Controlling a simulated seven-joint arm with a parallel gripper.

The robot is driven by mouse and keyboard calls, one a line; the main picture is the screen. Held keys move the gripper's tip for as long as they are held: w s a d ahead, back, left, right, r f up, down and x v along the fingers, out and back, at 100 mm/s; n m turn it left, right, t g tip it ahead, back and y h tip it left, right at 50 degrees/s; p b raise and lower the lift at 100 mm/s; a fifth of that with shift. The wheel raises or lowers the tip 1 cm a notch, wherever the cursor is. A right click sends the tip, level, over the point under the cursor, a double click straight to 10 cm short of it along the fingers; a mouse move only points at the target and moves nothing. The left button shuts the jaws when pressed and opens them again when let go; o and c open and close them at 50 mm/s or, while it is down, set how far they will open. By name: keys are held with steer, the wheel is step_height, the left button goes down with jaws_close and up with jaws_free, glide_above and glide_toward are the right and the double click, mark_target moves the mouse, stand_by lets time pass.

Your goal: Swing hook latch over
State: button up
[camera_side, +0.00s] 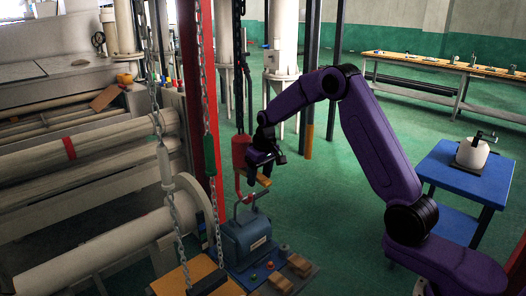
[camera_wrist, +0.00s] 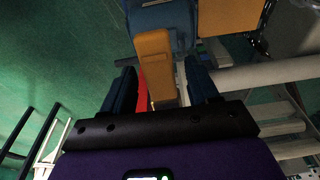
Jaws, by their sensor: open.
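The hook latch is a yellow-orange bar (camera_side: 262,179) beside the red hook block (camera_side: 240,152), which hangs on a dark chain. In the wrist view the latch (camera_wrist: 156,65) lies lengthwise between my fingers, with a red strip of the hook beside it on the left. My gripper (camera_side: 266,166) is open, pointing down close above the latch. In the wrist view my gripper (camera_wrist: 160,72) has a dark blue finger on each side of the bar, with no clear grip. The hook's curved tip is small and partly hidden near the metal bail of the blue housing (camera_side: 238,244).
The blue housing stands on a bench (camera_side: 318,268) with coloured buttons and wooden blocks. Chains (camera_side: 204,90) and a red post (camera_side: 190,70) stand left of the hook. Large rollers (camera_side: 90,245) fill the left.

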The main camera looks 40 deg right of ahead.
mark_target(266, 181)
step_height(266, 181, up, 16)
steer(key=s, duration=0.2)
steer(key=shift+s, duration=0.4)
steer(key=shift+s+f, duration=0.1)
steer(key=s+t, duration=0.2)
steer(key=s, duration=0.3)
steer(key=shift+t, duration=0.3)
steer(key=x, duration=1.6)
steer(key=shift+w+f, duration=0.1)
steer(key=shift+f, duration=0.2)
jaws_close()
